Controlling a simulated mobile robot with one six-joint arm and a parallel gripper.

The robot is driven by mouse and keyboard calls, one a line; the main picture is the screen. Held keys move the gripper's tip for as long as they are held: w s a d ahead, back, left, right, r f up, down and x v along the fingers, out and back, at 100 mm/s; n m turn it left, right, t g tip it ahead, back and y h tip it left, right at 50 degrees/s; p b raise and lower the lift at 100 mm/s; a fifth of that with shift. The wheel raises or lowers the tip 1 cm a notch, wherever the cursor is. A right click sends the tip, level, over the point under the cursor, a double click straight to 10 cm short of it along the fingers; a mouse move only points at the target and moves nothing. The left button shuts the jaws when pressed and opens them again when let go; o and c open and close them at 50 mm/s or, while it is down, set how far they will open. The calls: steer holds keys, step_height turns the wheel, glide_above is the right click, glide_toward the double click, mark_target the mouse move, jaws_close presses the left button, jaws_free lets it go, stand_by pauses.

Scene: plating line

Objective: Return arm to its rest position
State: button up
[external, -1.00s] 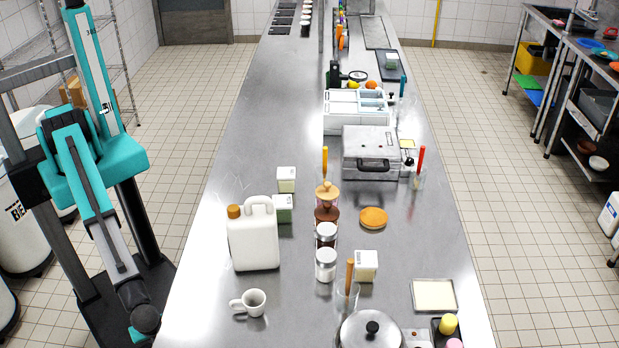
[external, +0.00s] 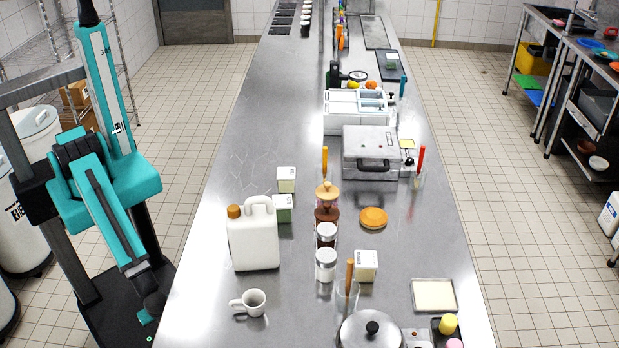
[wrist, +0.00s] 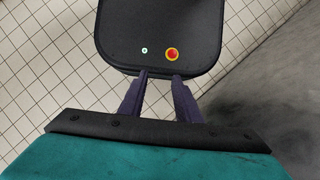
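My teal and black arm is folded at the left of the external view, with its forearm pointing down beside the steel counter (external: 205,290). My gripper (wrist: 161,75) shows in the wrist view as two dark purple fingers, apart with nothing between them. They point toward a black rounded panel with a red button, which looks like part of my own base. In the external view the wrist end is low, left of the counter's edge, and the fingers cannot be made out there.
A white jug (external: 254,240) and a white mug (external: 250,302) stand near the counter's left edge. Jars, a waffle-iron-like appliance (external: 372,152) and a lidded pot (external: 371,331) are farther right. White bins (external: 35,225) stand behind my arm. The tiled floor between is clear.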

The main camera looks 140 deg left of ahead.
steer(key=shift+s+f, duration=1.4)
steer(key=shift+s, duration=0.3)
